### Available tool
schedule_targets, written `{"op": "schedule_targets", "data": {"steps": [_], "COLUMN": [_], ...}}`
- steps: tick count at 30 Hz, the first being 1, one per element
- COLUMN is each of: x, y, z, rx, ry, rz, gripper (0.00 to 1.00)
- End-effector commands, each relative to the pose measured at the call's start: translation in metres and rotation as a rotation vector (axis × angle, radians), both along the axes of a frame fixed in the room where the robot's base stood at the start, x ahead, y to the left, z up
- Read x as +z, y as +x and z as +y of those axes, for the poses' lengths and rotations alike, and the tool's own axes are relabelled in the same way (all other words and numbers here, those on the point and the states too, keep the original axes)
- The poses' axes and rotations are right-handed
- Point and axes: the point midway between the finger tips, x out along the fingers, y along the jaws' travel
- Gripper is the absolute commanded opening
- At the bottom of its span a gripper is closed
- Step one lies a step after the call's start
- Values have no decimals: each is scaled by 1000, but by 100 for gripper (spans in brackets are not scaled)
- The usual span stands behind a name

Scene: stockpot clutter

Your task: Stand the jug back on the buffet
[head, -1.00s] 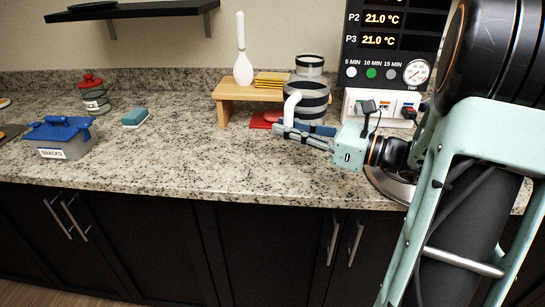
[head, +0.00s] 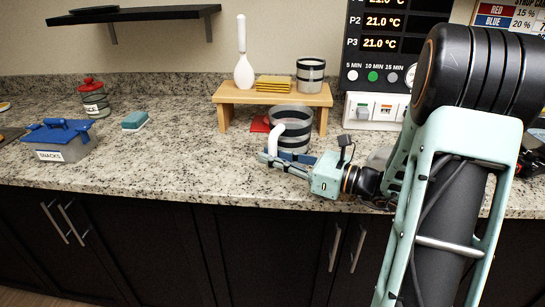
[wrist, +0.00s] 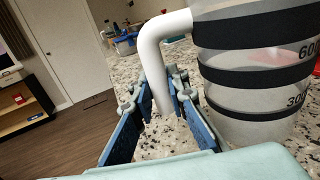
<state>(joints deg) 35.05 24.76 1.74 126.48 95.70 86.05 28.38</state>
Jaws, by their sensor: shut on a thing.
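The jug (head: 291,112) is clear grey with black bands and a white handle (head: 277,134). It looks upright in front of the small wooden bench, over the speckled stone counter (head: 180,170). My gripper (head: 268,158) is shut on the lower part of the handle. In the wrist view the handle (wrist: 152,55) comes down between the blue finger pads, and the jug body (wrist: 250,85) with its number marks stands just to the right. The jug's base is partly hidden by my gripper, so I cannot tell whether it touches the counter.
The wooden bench (head: 245,95) carries a white brush, a yellow stack and a smaller banded vessel (head: 310,75). A red item lies beneath it. A control panel (head: 378,60) stands right. Left are a sponge (head: 135,120), a snacks box (head: 62,140) and a red-lidded jar (head: 94,98).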

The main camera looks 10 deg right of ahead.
Motion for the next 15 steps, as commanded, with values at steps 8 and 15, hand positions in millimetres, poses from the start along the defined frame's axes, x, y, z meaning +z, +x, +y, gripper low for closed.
{"op": "schedule_targets", "data": {"steps": [8,15], "x": [-2,-2], "y": [0,0], "z": [0,0], "rx": [0,0], "ry": [1,0], "rz": [1,0], "gripper": [32,32]}}
